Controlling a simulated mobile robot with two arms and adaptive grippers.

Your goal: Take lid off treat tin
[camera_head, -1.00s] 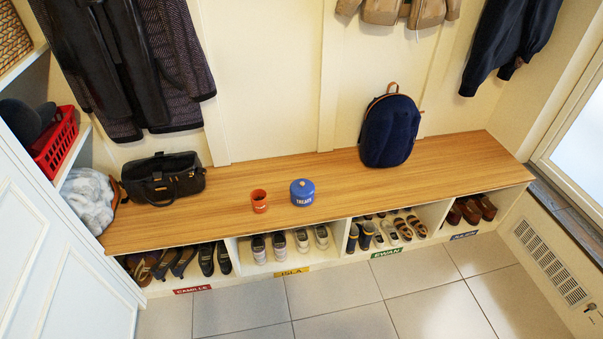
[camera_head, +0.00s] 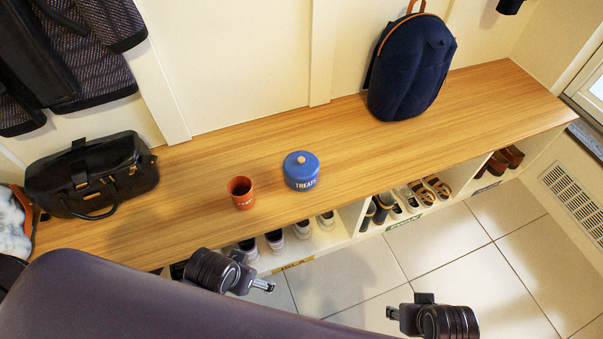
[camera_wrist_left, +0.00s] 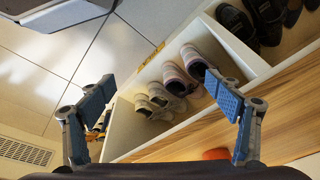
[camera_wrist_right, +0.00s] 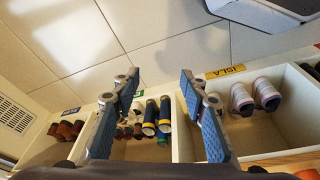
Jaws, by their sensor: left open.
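The blue treat tin (camera_head: 303,184) stands upright on the wooden bench, with "TREATS" on its side facing me. Its blue lid (camera_head: 297,167) sits on top, with a small light knob. My left gripper (camera_head: 265,285) is in front of the bench, lower and left of the tin, apart from it. The left wrist view shows its blue-padded fingers (camera_wrist_left: 160,85) spread and empty over the cubbies. My right gripper (camera_head: 391,312) is farther right above the floor; its fingers (camera_wrist_right: 159,78) are also apart and empty. Neither wrist view shows the tin clearly.
An orange-red cup (camera_head: 242,194) stands just left of the tin. A black bag (camera_head: 95,177) is at the bench's left and a navy backpack (camera_head: 408,70) at the back right. Cubbies with shoes (camera_head: 303,229) lie below the front edge.

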